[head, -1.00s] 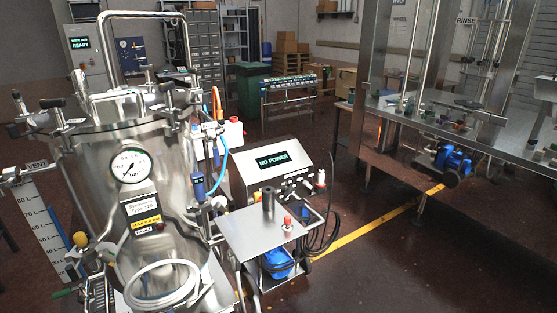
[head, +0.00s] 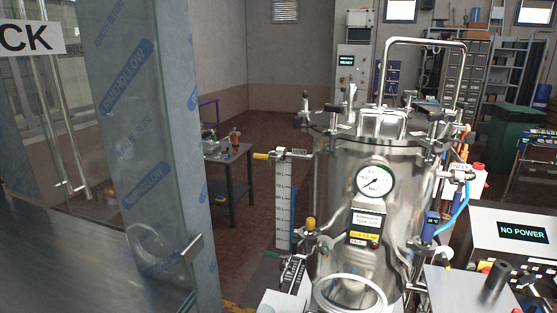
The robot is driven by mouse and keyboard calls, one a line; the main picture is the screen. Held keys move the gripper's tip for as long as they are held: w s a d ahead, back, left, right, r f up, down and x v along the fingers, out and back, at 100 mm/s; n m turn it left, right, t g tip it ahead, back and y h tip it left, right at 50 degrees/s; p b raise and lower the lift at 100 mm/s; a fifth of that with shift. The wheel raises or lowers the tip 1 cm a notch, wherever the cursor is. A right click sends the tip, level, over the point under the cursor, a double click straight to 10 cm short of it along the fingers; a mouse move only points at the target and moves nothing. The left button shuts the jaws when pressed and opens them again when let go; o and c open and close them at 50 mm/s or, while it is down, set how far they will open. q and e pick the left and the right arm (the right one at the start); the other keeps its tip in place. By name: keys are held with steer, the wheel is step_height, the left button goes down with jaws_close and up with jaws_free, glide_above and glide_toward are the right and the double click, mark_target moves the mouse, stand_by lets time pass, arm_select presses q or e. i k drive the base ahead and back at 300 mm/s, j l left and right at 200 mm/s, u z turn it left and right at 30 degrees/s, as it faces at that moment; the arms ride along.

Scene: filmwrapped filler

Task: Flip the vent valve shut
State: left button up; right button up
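A steel pressure tank (head: 345,190) stands right of centre in the head view, with a round gauge (head: 375,182) on its front. The vent valve (head: 280,154) sticks out from the tank's left side on a short pipe, by a sign reading VENT (head: 299,153). Its yellow handle (head: 262,156) points left, roughly level. The valve is too small here to tell clearly whether it is open or shut. Neither of my grippers shows in this view.
A film-wrapped pillar (head: 160,110) and a steel surface (head: 80,265) fill the left side. A dark table (head: 228,180) with small items stands behind the valve. A NO POWER box (head: 520,232) is at right. Floor shows between pillar and tank.

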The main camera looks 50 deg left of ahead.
mark_target(256, 155)
steer(key=u, duration=1.75)
steer(key=i+l, duration=0.05)
